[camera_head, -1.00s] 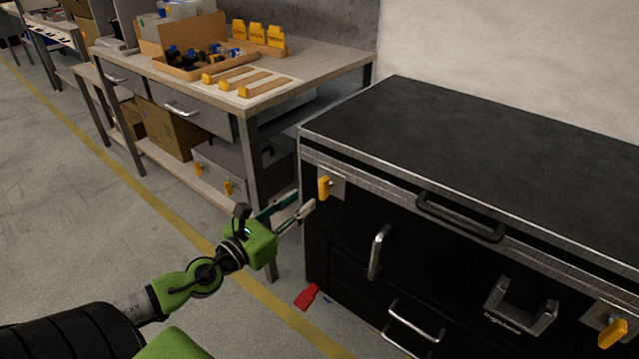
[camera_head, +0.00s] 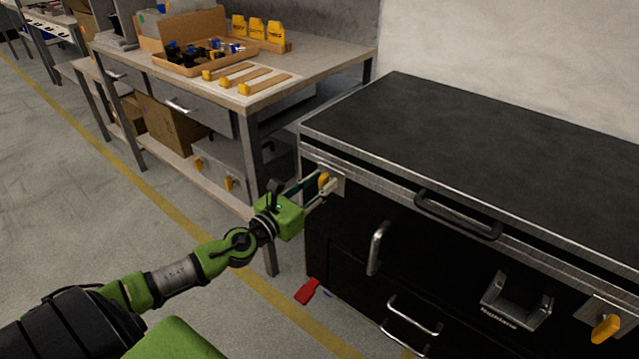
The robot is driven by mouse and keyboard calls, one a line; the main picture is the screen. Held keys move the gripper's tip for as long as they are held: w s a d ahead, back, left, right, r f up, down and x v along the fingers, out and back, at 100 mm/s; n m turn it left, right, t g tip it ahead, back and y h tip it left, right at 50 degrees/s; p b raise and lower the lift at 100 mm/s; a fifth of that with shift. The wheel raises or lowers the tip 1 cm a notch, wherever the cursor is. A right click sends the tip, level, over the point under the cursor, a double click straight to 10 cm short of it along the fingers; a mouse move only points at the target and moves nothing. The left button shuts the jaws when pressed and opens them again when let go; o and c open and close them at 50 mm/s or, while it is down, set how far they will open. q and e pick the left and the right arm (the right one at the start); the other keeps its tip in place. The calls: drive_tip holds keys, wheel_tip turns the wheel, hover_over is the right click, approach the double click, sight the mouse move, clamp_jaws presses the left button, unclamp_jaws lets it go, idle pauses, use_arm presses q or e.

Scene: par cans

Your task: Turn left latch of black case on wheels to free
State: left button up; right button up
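The black case (camera_head: 480,130) with metal edging stands at the right. Its left latch is a yellow handle (camera_head: 324,181) on a metal plate near the front left corner; the handle looks roughly upright. The right latch (camera_head: 605,329) is a yellow handle at the lower right, tilted. My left gripper (camera_head: 322,184) is at the left latch, its fingers apart on either side of the yellow handle. Whether the fingers touch it cannot be told, and they partly hide it. My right gripper is not in view.
The case front has a black handle (camera_head: 458,215), metal handles (camera_head: 377,248) and a bracket (camera_head: 515,300). A red pedal-like piece (camera_head: 307,291) sits low at its left. A workbench (camera_head: 330,62) stands behind my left arm. The floor at left is clear.

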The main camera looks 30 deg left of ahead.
use_arm(q)
clamp_jaws()
drive_tip(key=shift+n, duration=0.3)
drive_tip(key=shift+a+n, duration=0.2)
drive_tip(key=shift+n, duration=0.7)
drive_tip(key=shift+a+f+n+p, duration=0.25)
drive_tip(key=shift+n+p, duration=0.65)
drive_tip(key=shift+n, duration=1.75)
drive_tip(key=shift+a+f+n+p, duration=0.25)
drive_tip(key=shift+n+p, duration=0.6)
drive_tip(key=shift+n, duration=1.85)
drive_tip(key=shift+a+f+n+p, duration=0.1)
drive_tip(key=shift+f+n+p, duration=0.2)
drive_tip(key=shift+n+p, duration=1.5)
use_arm(e)
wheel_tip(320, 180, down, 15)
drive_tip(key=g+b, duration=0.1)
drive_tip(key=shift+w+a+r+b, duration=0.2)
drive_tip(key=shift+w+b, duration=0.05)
drive_tip(key=shift+b, duration=0.15)
